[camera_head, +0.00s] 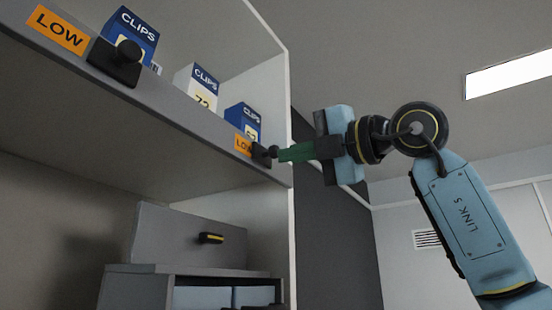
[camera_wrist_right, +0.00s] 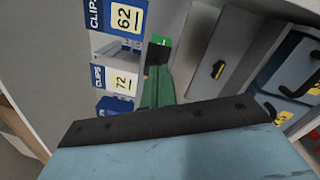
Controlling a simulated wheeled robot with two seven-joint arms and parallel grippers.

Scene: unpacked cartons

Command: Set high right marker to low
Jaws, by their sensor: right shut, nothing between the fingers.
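The high right marker (camera_head: 263,155) is a black piece with a small knob on the front edge of the high shelf, at its right end. An orange LOW label (camera_head: 243,146) shows beside it. My right gripper (camera_head: 281,154) has green fingers, shut and empty, with their tips right at the knob; I cannot tell whether they touch. In the right wrist view the fingers (camera_wrist_right: 157,84) point at the black marker (camera_wrist_right: 157,55), partly hidden behind them. A small green patch (camera_wrist_right: 163,41) shows there, too small to read. My left gripper is not in view.
The high left marker (camera_head: 115,62) also shows an orange LOW label (camera_head: 58,29). Blue and white CLIPS boxes (camera_head: 196,86) stand on the high shelf (camera_head: 185,128). Below is a grey unit with a panel and black-yellow handle (camera_head: 211,238). The shelf's side wall (camera_head: 283,120) is close to my right gripper.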

